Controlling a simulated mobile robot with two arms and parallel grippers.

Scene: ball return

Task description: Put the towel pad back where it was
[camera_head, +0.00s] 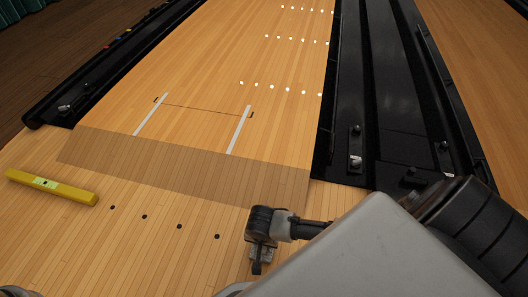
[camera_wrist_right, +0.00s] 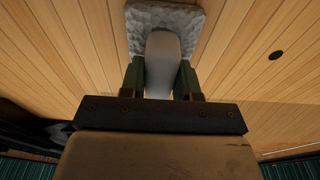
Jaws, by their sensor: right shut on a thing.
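The towel pad (camera_wrist_right: 190,22) shows in the right wrist view as a grey, rough-textured square with a smooth pale grip (camera_wrist_right: 162,58) on it. My right gripper (camera_wrist_right: 161,80) is shut on this grip, one green-sided finger on each side. In the head view my right gripper (camera_head: 262,252) is low over the wooden floor, at the bottom middle. The pad is hard to make out there, and I cannot tell whether it touches the floor. My left gripper is not in view.
A yellow bar like a spirit level (camera_head: 70,194) lies on the floor at the left. A darker band (camera_head: 190,165) crosses the boards before the lane (camera_head: 230,60). Black gutters (camera_head: 390,100) run along the lane's sides. The floor between bar and gripper is clear.

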